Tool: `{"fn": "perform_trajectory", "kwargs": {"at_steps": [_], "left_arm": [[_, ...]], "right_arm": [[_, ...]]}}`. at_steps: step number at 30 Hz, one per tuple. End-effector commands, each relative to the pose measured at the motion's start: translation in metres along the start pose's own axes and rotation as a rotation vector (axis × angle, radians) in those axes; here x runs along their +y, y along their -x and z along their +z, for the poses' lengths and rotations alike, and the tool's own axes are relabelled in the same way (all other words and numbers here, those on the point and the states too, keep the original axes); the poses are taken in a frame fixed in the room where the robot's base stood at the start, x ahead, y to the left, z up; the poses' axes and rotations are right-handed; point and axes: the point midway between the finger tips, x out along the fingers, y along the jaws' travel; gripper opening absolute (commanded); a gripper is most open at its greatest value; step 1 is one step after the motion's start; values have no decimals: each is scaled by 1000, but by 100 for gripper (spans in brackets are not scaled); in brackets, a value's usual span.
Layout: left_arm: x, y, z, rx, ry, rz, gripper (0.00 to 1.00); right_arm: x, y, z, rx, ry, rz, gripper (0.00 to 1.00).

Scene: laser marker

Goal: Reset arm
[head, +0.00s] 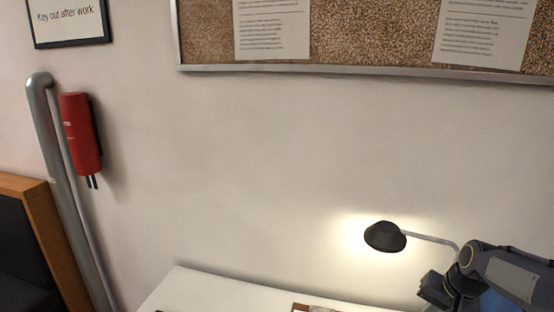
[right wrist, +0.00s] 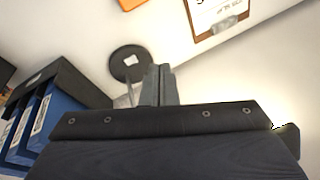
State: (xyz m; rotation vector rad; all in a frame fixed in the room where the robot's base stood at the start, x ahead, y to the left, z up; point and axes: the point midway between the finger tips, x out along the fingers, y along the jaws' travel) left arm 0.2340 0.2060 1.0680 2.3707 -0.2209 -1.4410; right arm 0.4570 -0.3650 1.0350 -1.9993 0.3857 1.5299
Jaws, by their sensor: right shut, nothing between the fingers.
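My right arm (head: 500,275) comes in at the lower right corner of the head view, near the desk lamp. My right gripper (right wrist: 158,72) shows in the right wrist view with its two grey fingers together and nothing between them. It points over a white surface. My left arm and left gripper are not in the head view.
A black desk lamp (head: 385,237) is lit beside my right arm. A white table (head: 225,292) runs along the wall. Blue binders (right wrist: 38,122), a round black disc (right wrist: 130,63) and a clipboard (right wrist: 220,28) surround the gripper.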

Motion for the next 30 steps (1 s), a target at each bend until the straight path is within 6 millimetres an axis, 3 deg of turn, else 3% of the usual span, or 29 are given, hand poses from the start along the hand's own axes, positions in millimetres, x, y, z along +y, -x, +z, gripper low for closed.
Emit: {"fn": "perform_trajectory", "kwargs": {"at_steps": [1, 6, 12, 15, 21, 30], "left_arm": [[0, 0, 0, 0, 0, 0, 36], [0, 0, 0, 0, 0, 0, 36], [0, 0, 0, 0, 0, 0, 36], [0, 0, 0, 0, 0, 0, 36], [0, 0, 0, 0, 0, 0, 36], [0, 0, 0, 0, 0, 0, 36]], "right_arm": [[-6, 21, 23, 10, 34, -40, 0], [-20, 66, 104, 33, 173, -148, 0], [-19, 86, 198, 69, 341, -232, 0], [-16, 85, 232, 85, 404, -254, 0], [-11, 79, 262, 103, 465, -268, 0], [-10, 78, 264, 102, 468, -269, 0]]}}
